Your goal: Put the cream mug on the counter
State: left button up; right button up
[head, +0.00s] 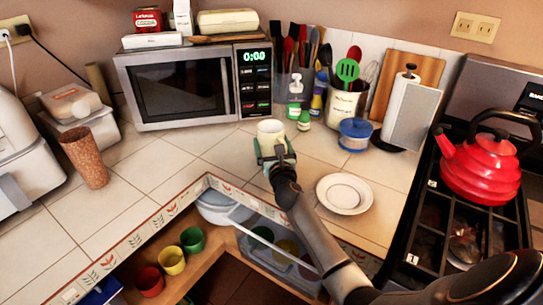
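The cream mug (271,128) stands upright on the tiled counter (330,155), in front of the microwave's right side and near the inside corner. My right gripper (274,146) is at the near side of the mug, its arm reaching up from the lower right. Its teal fingers are spread apart, a little wider than the mug, with their tips at the mug's lower part. Whether they touch it is hard to tell. The mug's base is partly hidden by the gripper. My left gripper is not in view.
A white plate (344,193) lies right of my arm. A red kettle (481,168) is on the stove. An open cabinet below holds colored cups (171,260). Counter left of the mug is clear.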

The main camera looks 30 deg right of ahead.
aim_at(271, 153)
jog(key=shift+f+b, duration=0.75)
jog(key=shift+f, duration=0.65)
jog(key=shift+f, duration=0.2)
jog(key=o, duration=1.4)
